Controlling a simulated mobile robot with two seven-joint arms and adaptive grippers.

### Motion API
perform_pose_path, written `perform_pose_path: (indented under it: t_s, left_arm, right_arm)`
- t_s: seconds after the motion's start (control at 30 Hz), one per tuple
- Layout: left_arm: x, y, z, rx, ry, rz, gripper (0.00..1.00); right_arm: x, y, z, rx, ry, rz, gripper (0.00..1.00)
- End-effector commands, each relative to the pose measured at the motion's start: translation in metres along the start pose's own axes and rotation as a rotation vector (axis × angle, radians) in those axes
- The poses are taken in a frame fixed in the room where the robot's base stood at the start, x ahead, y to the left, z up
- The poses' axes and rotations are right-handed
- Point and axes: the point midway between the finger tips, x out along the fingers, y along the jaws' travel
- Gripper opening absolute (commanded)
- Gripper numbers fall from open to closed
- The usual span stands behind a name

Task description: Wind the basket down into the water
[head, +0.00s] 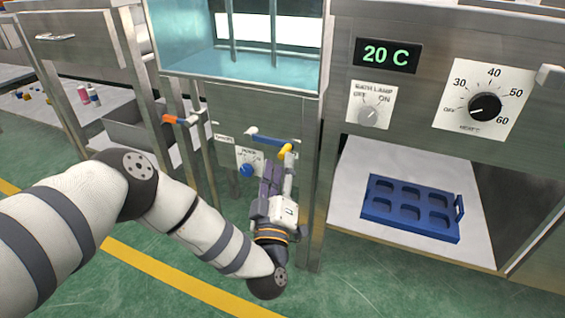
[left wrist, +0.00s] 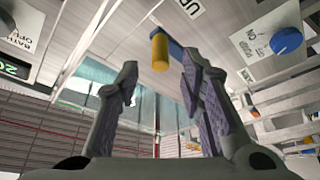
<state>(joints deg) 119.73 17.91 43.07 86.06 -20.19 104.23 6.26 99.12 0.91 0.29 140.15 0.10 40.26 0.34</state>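The crank on the steel cabinet front has a blue arm (head: 270,140) and a yellow knob (head: 286,150). My left gripper (head: 279,172) is just below this knob, fingers pointing up. In the left wrist view the yellow knob (left wrist: 159,52) hangs from the blue arm, in line with the gap between the two spread fingers (left wrist: 160,85). The fingers look open and apart from the knob. The water bath (head: 240,70) is above the crank, with pale blue water and vertical rods (head: 273,25). I cannot make out the basket itself. My right gripper is not in view.
A blue knob (head: 246,170) on a labelled plate is left of the crank. An orange handle (head: 182,119) sticks out farther left. A blue tray (head: 378,218) with several wells lies on the shelf at right. The heater dial (head: 485,106) and 20 C display (head: 387,54) are above.

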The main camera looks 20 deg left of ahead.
Motion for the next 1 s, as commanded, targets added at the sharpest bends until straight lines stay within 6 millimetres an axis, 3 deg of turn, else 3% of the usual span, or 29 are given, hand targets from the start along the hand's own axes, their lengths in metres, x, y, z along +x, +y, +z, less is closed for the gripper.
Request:
perform_pose_path:
  t_s: [0.2, 0.53, 0.7, 1.0]
  left_arm:
    - [0.035, -0.002, 0.002, 0.001, -0.002, -0.001, 0.35]
    - [0.042, 0.0, 0.001, 0.002, -0.004, -0.001, 0.35]
    - [0.042, 0.0, 0.001, 0.002, -0.005, -0.001, 0.0]
    - [0.042, 0.001, 0.001, -0.006, -0.005, -0.003, 0.0]
  right_arm:
    - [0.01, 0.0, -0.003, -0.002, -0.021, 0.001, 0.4]
    - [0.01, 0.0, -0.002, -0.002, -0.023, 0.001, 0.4]
    - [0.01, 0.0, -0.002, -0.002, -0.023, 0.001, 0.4]
    - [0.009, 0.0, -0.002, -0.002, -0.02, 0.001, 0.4]
